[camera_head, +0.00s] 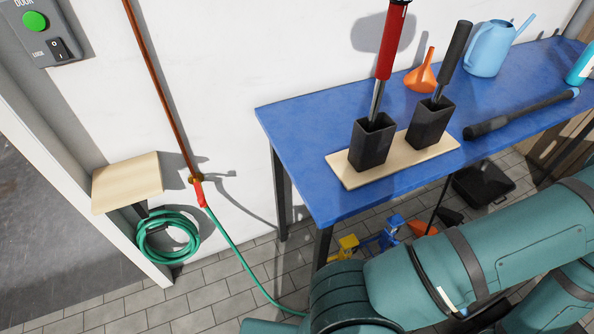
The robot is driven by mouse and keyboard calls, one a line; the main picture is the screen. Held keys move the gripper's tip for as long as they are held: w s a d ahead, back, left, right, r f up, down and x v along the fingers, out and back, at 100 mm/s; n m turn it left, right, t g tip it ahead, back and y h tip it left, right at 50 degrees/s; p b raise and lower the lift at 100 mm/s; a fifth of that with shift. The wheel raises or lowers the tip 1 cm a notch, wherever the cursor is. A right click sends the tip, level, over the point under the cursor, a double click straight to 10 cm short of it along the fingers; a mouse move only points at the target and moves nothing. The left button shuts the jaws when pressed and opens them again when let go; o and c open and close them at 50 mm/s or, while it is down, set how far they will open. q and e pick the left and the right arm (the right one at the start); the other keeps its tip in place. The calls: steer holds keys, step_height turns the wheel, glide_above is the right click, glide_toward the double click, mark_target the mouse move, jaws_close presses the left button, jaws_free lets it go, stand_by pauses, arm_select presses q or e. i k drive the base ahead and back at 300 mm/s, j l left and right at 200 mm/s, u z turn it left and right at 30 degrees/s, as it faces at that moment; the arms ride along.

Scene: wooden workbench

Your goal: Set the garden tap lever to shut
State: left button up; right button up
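The garden tap (195,180) is a small brass fitting at the lower end of a copper pipe on the white wall, left of the blue workbench. Its red lever (200,194) points downward, roughly in line with the pipe. A green hose (240,257) runs from just below the lever down to the floor. Neither of my grippers is in view. Only teal links of my own arms show at the lower right, well apart from the tap.
The blue workbench (290,130) carries two black holders with tools, an orange funnel (423,75), a blue watering can (487,50) and a black bar-like tool. A small wooden shelf (127,182) and a coiled hose (167,238) are left of the tap. Tiled floor before it is mostly clear.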

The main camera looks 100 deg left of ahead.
mark_target(202, 200)
steer(key=u, duration=0.5)
steer(key=i+l+u, duration=0.1)
steer(key=u, duration=0.85)
steer(key=l+u, duration=0.1)
steer(key=u, duration=0.35)
steer(key=l+u, duration=0.1)
steer(key=u, duration=0.4)
steer(key=l+u, duration=0.1)
steer(key=u, duration=0.35)
steer(key=j+u, duration=0.1)
steer(key=u, duration=1.25)
steer(key=i+j, duration=0.15)
steer(key=i+u, duration=0.25)
steer(key=i, duration=0.25)
